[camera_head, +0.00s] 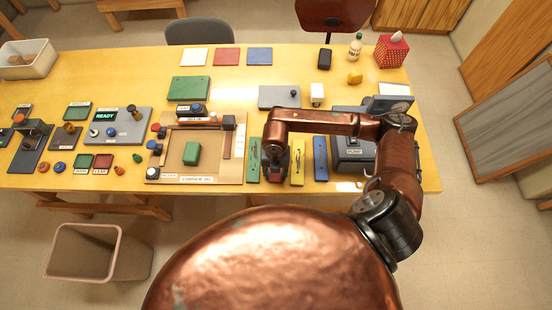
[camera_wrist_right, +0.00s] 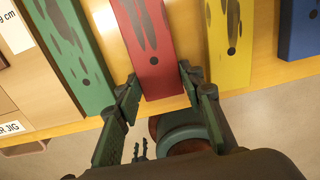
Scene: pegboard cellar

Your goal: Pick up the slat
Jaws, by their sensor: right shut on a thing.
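Several coloured slats lie side by side on the yellow table. In the right wrist view a red slat (camera_wrist_right: 148,45) lies between a green slat (camera_wrist_right: 72,55) and a yellow slat (camera_wrist_right: 229,45), with a blue slat (camera_wrist_right: 299,30) at the right. My right gripper (camera_wrist_right: 159,82) is shut on the near end of the red slat, one finger on each side. In the head view my right gripper (camera_head: 275,165) hides most of the red slat; the green slat (camera_head: 254,162), yellow slat (camera_head: 298,170) and blue slat (camera_head: 320,160) show beside it. My left gripper is out of view.
A wooden corner jig (camera_head: 220,135) with a green block (camera_head: 192,153) stands left of the slats. A dark grey machine (camera_head: 350,152) is close on the right. A grey plate (camera_head: 279,97) lies behind. The table's front edge is just below the slats.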

